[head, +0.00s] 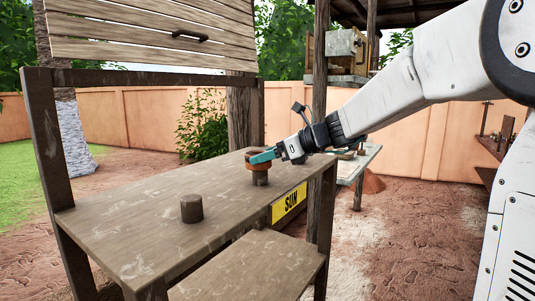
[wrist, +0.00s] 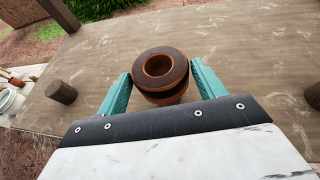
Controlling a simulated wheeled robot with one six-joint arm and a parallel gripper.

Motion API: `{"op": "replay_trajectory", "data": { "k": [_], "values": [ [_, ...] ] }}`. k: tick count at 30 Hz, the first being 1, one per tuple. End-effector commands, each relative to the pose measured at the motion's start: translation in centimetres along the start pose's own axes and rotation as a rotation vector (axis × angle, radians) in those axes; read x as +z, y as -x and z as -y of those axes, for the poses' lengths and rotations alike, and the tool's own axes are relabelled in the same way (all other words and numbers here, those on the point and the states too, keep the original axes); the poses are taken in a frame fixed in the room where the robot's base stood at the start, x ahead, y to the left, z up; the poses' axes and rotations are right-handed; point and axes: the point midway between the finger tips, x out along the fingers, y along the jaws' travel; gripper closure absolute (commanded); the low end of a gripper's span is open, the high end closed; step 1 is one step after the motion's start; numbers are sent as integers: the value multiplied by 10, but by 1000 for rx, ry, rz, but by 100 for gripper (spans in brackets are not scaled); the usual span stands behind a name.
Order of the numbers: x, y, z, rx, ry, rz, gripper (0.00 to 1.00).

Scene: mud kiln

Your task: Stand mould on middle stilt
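The mould (head: 257,166) is a round red-brown piece with a dark rim. In the wrist view it is a ring (wrist: 140,72) with an open centre. It is upright right over the middle stilt (head: 260,180), a short brown post on the table. I cannot tell whether it bears fully on it. In the wrist view, one stilt (wrist: 61,92) stands to the left and another (wrist: 314,95) at the right edge. The middle stilt is hidden there beneath the mould.
The wooden table (head: 140,235) has bare room around the stilts. A nearer stilt (head: 191,208) stands on it. A wooden post (head: 319,120) rises behind.

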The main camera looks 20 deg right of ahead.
Motion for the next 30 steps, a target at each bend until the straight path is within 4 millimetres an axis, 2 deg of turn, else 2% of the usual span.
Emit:
{"op": "replay_trajectory", "data": {
  "k": [10, 13, 17, 24, 30],
  "values": [
    [2, 1, 0, 0, 1, 1, 16],
    [4, 6, 0, -2, 1, 1, 16],
    [4, 28, 1, -5, 1, 1, 16],
    [4, 81, 1, -6, 0, 1, 16],
    [4, 111, 1, -3, 0, 1, 16]
  ]
}}
